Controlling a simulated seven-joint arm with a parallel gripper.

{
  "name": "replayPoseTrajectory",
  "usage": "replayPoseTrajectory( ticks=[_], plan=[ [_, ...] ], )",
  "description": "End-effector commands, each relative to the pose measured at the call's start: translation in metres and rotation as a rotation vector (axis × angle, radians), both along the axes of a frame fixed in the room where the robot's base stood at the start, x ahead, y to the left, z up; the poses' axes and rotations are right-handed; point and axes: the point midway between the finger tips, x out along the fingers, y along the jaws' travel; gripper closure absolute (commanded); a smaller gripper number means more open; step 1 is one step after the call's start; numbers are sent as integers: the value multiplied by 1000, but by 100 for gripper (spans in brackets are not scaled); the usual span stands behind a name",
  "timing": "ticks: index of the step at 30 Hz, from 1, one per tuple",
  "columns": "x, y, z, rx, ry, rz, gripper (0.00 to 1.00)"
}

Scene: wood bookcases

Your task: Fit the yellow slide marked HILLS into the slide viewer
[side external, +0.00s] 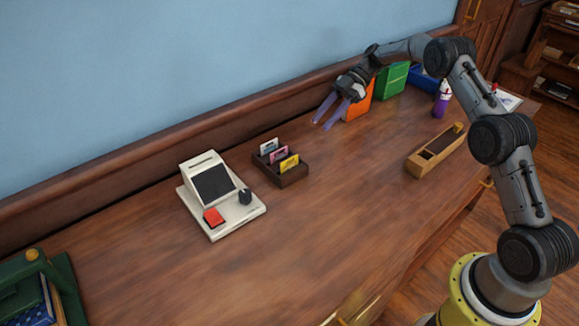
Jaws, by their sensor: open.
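A yellow slide (289,163) stands in the front slot of a small dark wooden holder (292,180) in the middle of the desk. Its marking is too small to read. A pink slide and a white slide stand behind it in the same holder. The slide viewer (210,185) is a cream box with a dark screen, left of the holder. It has a slot on top, a red button and a black knob on its base. My gripper (324,118) is open and empty, above the back of the desk, to the right of the holder and apart from it.
An orange box (358,104) and a green box (391,80) stand close behind my gripper. A purple bottle (441,100) and a long wooden box (420,163) are at right. The front middle is clear.

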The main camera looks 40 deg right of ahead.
Motion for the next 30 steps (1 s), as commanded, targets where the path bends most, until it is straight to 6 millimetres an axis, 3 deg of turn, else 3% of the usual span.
replayPoseTrajectory(
  ticks=[4,15,23,30],
  plan=[
    [-1,7,-10,4,7,-7,59],
    [-1,60,-45,2,6,-8,59],
    [-1,71,-53,1,5,-8,59],
    [0,99,-69,2,9,-6,59]
  ],
)
